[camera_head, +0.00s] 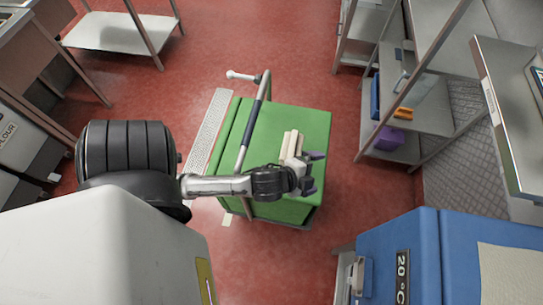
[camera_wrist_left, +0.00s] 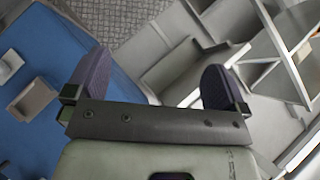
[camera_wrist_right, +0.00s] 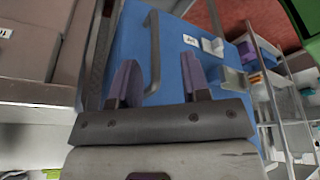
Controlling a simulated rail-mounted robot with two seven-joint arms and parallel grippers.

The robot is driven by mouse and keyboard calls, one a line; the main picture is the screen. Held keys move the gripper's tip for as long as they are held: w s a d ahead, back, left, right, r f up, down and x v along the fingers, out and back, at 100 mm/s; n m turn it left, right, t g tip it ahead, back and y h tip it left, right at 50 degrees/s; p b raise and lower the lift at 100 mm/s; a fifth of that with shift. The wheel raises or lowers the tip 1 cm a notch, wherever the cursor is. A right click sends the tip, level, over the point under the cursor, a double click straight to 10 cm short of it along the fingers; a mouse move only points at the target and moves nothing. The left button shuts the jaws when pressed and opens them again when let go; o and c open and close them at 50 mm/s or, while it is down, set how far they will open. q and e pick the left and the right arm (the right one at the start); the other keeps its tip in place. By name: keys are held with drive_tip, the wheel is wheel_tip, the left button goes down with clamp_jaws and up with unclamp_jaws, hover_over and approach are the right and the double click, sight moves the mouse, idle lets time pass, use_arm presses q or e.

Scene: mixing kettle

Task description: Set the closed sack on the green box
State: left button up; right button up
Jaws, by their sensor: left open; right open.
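The green box (camera_head: 300,125) stands on the red floor in the middle of the head view, with a bent metal bar along its left part. My left gripper (camera_head: 315,171) is over the box's right part, open and empty. Its parted fingers also show in the left wrist view (camera_wrist_left: 158,80). My right gripper (camera_wrist_right: 161,80) is open and empty in the right wrist view, with a blue unit beyond its fingers. It is out of the head view. I cannot make out the closed sack in any view.
A blue unit (camera_head: 395,245) with a pale flat patch (camera_head: 510,270) on top stands at the lower right. Steel shelves (camera_head: 425,105) with a purple bin (camera_head: 388,138) are at the right. A steel table (camera_head: 113,32) stands at the back left. Red floor is clear behind the box.

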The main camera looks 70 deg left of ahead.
use_arm(q)
drive_tip(key=s+d+f+n+g+h, duration=0.1)
drive_tip(key=s+d+f+n+g, duration=0.1)
drive_tip(key=s+n+g, duration=0.2)
drive_tip(key=s+d+f+n+g+h, duration=0.1)
drive_tip(key=s+d+f+n+g, duration=0.2)
drive_tip(key=s, duration=0.6)
drive_tip(key=shift+s+d+f+n+g, duration=0.25)
drive_tip(key=shift+s+n+g, duration=0.15)
drive_tip(key=shift+g, duration=0.4)
